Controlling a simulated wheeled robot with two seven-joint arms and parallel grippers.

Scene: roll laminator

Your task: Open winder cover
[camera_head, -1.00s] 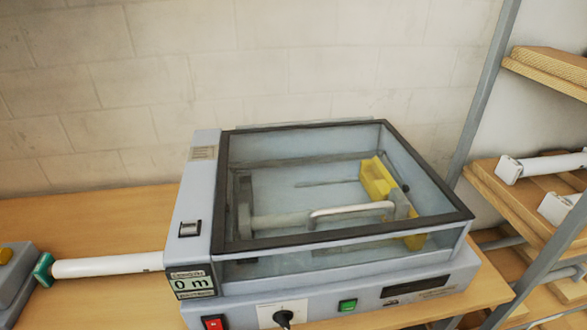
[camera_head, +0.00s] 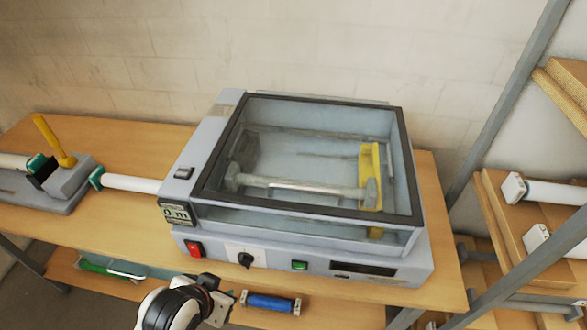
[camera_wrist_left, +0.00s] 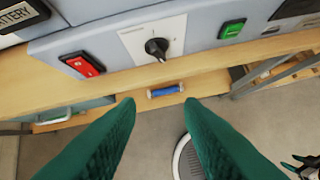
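The winder cover (camera_head: 318,219) is a clear lid with a dark frame on top of the grey machine (camera_head: 205,215). It lies shut, and a pale handle bar (camera_head: 305,188) shows at its front part. Inside, a winding shaft and a yellow piece (camera_head: 370,175) show through it. My left gripper (camera_wrist_left: 160,102) is open and empty, its green fingers apart, in front of and below the machine's front panel. In the head view my left arm's white and black wrist is at the bottom, apart from the cover. A dark and green piece at the wrist view's right edge may be my right gripper (camera_wrist_left: 305,166).
The front panel has a red switch (camera_head: 194,248), a black knob (camera_head: 245,260) and a green button (camera_head: 299,265). A blue roll (camera_head: 270,303) lies on the lower shelf. A shelf rack with white rolls (camera_head: 555,192) stands at right. A unit with a yellow lever (camera_head: 53,140) stands at left.

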